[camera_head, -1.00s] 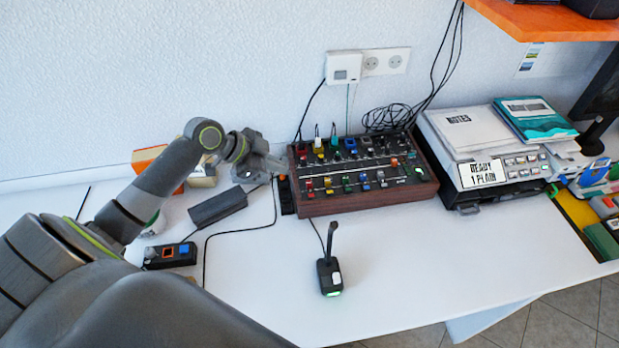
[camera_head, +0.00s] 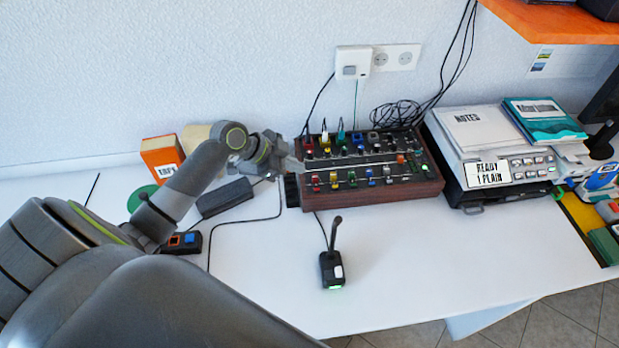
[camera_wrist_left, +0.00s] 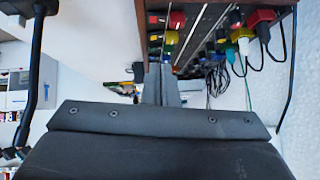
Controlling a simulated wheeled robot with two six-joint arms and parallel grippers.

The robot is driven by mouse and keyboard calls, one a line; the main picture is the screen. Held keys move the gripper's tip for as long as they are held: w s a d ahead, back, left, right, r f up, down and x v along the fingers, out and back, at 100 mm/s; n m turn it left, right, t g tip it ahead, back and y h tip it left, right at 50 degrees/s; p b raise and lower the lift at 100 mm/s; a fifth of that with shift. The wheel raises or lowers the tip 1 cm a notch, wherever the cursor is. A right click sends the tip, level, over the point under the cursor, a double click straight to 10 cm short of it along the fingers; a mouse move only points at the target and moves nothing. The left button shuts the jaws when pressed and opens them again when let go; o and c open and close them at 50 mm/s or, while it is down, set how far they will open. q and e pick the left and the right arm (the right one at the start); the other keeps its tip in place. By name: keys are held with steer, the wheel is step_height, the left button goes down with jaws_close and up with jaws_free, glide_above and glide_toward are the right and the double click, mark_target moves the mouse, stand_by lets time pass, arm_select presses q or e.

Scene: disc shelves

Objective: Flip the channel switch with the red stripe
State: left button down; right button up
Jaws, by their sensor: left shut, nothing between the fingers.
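The mixer (camera_head: 412,192), a wooden-sided box with a black panel, stands on the white table by the wall. Its panel carries rows of coloured knobs and switches, including red pieces at the left end. A red stripe on one switch is too small to make out. My left gripper (camera_head: 297,165) is shut and empty at the mixer's left edge. In the left wrist view its closed fingertips (camera_wrist_left: 161,84) point along the panel, with red (camera_wrist_left: 177,20) and yellow pieces just beyond. My right gripper is not in view.
A desk microphone (camera_head: 332,268) stands in front of the mixer. Cables and plugs rise behind it. A grey machine (camera_head: 505,172) with a "READY 1 PLAIN" sign is on the right. An orange box (camera_head: 160,158) is at the left.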

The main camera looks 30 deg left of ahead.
mark_target(316, 188)
arm_select(q)
steer(key=p+x, duration=0.1)
steer(key=x, duration=0.4)
steer(key=shift+r, duration=0.1)
steer(key=f, duration=0.3)
steer(key=shift+w+f, duration=0.1)
steer(key=shift+w, duration=0.1)
steer(key=shift+a+f+p, duration=0.1)
steer(key=shift+f+p, duration=0.2)
steer(key=shift+f, duration=0.3)
steer(key=shift+w, duration=0.1)
